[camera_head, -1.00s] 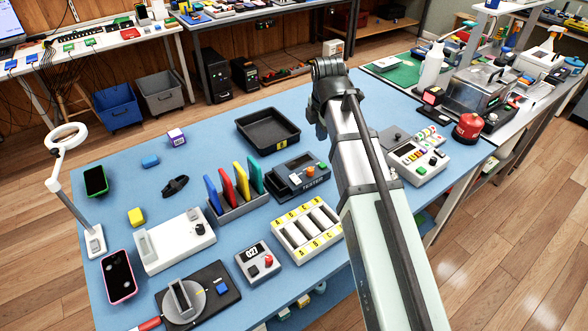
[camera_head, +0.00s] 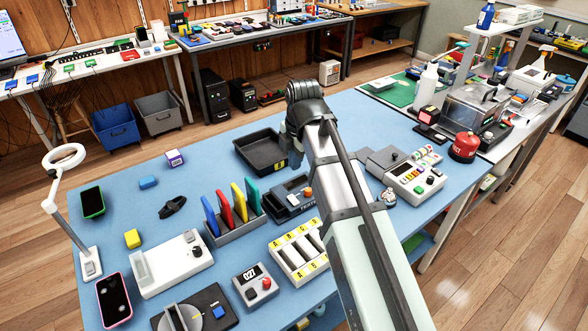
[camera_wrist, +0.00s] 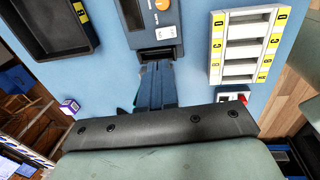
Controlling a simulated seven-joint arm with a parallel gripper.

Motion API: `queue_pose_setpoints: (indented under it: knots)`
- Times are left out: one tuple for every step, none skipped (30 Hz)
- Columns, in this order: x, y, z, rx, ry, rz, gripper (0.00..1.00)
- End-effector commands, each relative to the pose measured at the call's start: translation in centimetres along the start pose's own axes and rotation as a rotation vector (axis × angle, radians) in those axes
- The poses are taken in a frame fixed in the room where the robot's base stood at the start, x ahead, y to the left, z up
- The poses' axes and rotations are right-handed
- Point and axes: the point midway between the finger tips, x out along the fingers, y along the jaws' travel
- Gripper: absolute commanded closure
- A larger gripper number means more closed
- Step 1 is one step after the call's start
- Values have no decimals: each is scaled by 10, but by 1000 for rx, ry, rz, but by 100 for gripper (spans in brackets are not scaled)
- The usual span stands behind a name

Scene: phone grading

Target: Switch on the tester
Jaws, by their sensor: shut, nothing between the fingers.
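The tester (camera_head: 283,212) is a dark grey box with "TESTER" lettering and an orange button, on the blue table at the middle. My arm hides part of its right side in the head view. In the wrist view the tester (camera_wrist: 134,15) is at the top, with a grey panel, the orange button (camera_wrist: 162,4) and a dark slot at its near end. My gripper (camera_wrist: 157,68) is shut and empty; its fingertips appear close to that near end. I cannot tell whether they touch. In the head view my gripper (camera_head: 295,158) is partly hidden beside the dark tray.
A dark tray (camera_head: 243,153) lies behind the tester. A rack of coloured panels (camera_head: 238,233) stands to its left and a white slotted holder (camera_head: 274,252) in front. A white button console (camera_head: 408,187) is to the right. The table's left middle has free room.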

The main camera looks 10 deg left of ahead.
Motion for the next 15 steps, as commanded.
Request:
queue_pose_setpoints:
  knots:
    - [6, -1, 0, 0, 0, -1, 100]
    - [10, -1, 0, 0, 0, 0, 100]
    - [16, -1, 0, 0, 0, -1, 100]
    - [20, -1, 0, 0, 0, -2, 100]
    - [24, -1, 0, 0, 0, -2, 100]
    - [30, -1, 0, 0, 0, -1, 100]
    - [34, -1, 0, 0, 0, -1, 100]
    - [39, -1, 0, 0, 0, -2, 100]
    - [44, -1, 0, 0, 0, -2, 100]
    - [48, -1, 0, 0, 0, -1, 100]
    - [53, 0, 0, 0, 0, -1, 100]
    - [58, -1, 0, 0, 0, -1, 100]
    - [63, -1, 0, 0, 0, -2, 100]
    - [67, -1, 0, 0, 0, -1, 100]
    - [72, 0, 0, 0, 0, 0, 100]
